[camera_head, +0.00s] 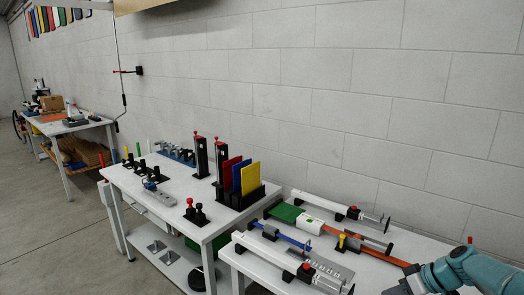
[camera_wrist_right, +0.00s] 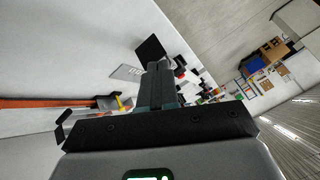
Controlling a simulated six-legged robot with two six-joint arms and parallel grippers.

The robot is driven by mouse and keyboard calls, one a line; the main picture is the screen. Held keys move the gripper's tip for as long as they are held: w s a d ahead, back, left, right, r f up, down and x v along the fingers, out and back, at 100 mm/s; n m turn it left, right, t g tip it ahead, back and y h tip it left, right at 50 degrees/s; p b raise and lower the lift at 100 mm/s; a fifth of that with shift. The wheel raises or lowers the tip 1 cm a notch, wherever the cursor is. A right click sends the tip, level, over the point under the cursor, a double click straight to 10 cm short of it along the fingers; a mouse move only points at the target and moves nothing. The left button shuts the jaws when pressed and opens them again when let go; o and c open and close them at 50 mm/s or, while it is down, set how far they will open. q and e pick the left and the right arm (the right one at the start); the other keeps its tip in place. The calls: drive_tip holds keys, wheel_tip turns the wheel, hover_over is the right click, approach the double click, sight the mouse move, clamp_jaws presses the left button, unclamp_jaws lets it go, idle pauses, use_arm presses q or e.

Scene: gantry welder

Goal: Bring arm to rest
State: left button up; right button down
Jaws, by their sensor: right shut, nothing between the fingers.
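My right arm (camera_head: 470,268), with teal and grey links, comes in at the lower right of the head view. Its dark right gripper (camera_head: 402,284) is at the bottom edge, over the right end of the near white table. In the right wrist view the gripper's fingers (camera_wrist_right: 161,82) are together with nothing between them. My left arm and left gripper are not in view.
The white table (camera_head: 372,273) holds long tool-like units, a green block (camera_head: 285,212) and an orange bar (camera_head: 377,254). A second table has a black rack of coloured plates (camera_head: 248,178). A block wall (camera_head: 330,90) stands behind. Floor is clear at left.

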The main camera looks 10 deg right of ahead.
drive_tip(key=s+a+f+m+g+b, duration=0.1)
drive_tip(key=s+a+f+b, duration=0.1)
drive_tip(key=a+f, duration=0.45)
drive_tip(key=s+a+f+m+g+h+b, duration=0.15)
drive_tip(key=a+f, duration=0.25)
drive_tip(key=f, duration=0.6)
drive_tip(key=s+a+f+m+g+b, duration=0.1)
drive_tip(key=s+a+f+b, duration=0.15)
drive_tip(key=a+f, duration=0.45)
drive_tip(key=s+a+f+b, duration=0.2)
drive_tip(key=s+a+f, duration=0.4)
drive_tip(key=s, duration=0.3)
drive_tip(key=s+a+f+m+g+b, duration=0.1)
drive_tip(key=s+a+f+b, duration=0.1)
drive_tip(key=s+a+f, duration=0.4)
drive_tip(key=s+a, duration=0.2)
drive_tip(key=s, duration=0.2)
drive_tip(key=shift+f, duration=0.2)
drive_tip(key=shift+s, duration=0.1)
